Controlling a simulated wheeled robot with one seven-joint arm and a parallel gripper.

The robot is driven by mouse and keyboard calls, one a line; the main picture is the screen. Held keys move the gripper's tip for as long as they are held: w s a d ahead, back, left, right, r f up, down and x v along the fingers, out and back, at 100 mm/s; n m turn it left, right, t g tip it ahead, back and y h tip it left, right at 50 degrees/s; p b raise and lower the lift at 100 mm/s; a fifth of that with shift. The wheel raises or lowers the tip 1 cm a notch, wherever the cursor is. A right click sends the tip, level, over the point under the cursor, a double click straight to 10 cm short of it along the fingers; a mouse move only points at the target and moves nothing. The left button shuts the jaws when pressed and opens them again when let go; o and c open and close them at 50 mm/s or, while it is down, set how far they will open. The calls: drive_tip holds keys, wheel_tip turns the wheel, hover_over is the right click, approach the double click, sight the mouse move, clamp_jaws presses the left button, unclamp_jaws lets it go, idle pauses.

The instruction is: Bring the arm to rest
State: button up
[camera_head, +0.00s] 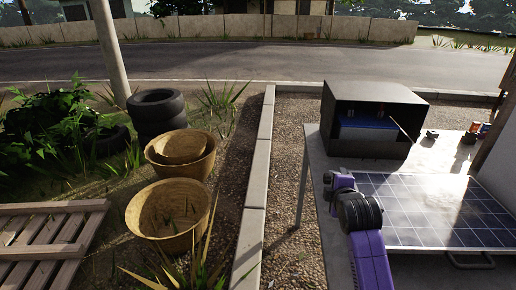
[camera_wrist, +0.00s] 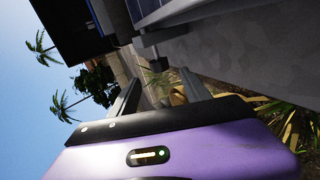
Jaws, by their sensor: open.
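My purple and black arm (camera_head: 370,255) reaches in from the bottom of the head view, over the near left part of a grey table. My gripper (camera_wrist: 160,85) shows in the wrist view with its two grey fingers spread apart and nothing between them. In the head view the arm hides most of the gripper. The wrist view is tilted, with sky and palms at the left and the table side at the upper right. The arm is beside the left edge of a solar panel (camera_head: 440,205); I cannot tell whether they touch.
A dark open-fronted box (camera_head: 375,95) with a blue object (camera_head: 366,133) inside stands on the table (camera_head: 318,160) behind the arm. Small items (camera_head: 470,136) lie at the right. Wicker baskets (camera_head: 168,215), stacked tires (camera_head: 158,110) and a wooden pallet (camera_head: 45,248) are on the ground left.

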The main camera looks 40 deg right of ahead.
wheel_tip(320, 180, up, 6)
drive_tip(key=a+m+t+h, duration=0.2)
drive_tip(key=a+m+t, duration=0.1)
drive_tip(key=m, duration=0.3)
drive_tip(key=s+a+f+m+t+y, duration=0.1)
drive_tip(key=s+a+m+t, duration=0.15)
drive_tip(key=a, duration=0.65)
drive_tip(key=s+a+f+m+t+y, duration=0.1)
drive_tip(key=s+a+m+t, duration=0.15)
drive_tip(key=a, duration=0.75)
drive_tip(key=s+a+f+n+y, duration=0.1)
drive_tip(key=s+a+f+y, duration=0.1)
drive_tip(key=s+a+y, duration=0.3)
drive_tip(key=s+a+f+n+g+y, duration=0.1)
drive_tip(key=s+a+y, duration=0.3)
drive_tip(key=s+a, duration=1)
drive_tip(key=shift+s+f+n+y, duration=0.4)
drive_tip(key=shift+s+f+n, duration=0.3)
drive_tip(key=shift+f, duration=0.15)
